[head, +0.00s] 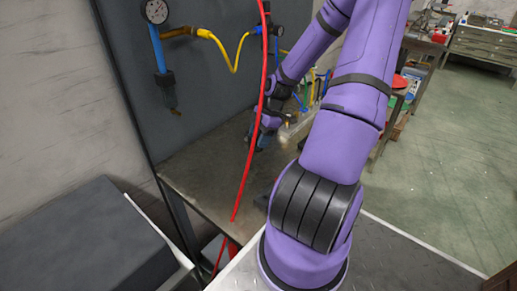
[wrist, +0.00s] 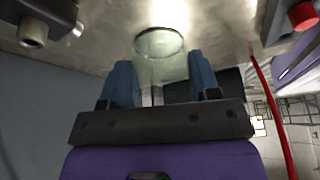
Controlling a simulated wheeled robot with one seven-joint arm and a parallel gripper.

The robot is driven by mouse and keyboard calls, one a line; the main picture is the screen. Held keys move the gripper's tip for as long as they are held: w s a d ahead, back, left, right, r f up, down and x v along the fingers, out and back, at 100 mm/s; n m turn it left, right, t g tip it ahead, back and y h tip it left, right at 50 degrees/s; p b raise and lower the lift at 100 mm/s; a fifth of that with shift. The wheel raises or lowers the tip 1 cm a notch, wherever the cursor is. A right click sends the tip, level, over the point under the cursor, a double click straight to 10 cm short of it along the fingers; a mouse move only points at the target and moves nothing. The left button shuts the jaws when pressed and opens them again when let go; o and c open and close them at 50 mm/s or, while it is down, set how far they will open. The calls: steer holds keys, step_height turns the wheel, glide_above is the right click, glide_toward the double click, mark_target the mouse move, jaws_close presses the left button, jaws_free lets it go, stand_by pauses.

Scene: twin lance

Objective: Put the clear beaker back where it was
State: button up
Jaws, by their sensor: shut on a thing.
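The clear beaker (wrist: 160,68) shows in the wrist view as a see-through glass with a round greenish rim or base. It sits between the two blue fingers of my gripper (wrist: 162,78), which is shut on it. In the head view my gripper (head: 264,137) is low over the grey metal bench (head: 205,180), near the dark back panel. I cannot make out the beaker in the head view. I cannot tell whether it touches the bench.
A dark panel (head: 195,75) with a gauge (head: 156,11) and a yellow hose (head: 228,57) stands behind the bench. A red hose (head: 252,130) hangs in front of my arm. Dark fittings (wrist: 40,25) show at the wrist view's upper left. Bare bench lies left of my gripper.

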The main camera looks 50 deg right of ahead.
steer(key=shift+f, duration=2.25)
steer(key=shift+f, duration=0.15)
steer(key=o, duration=1)
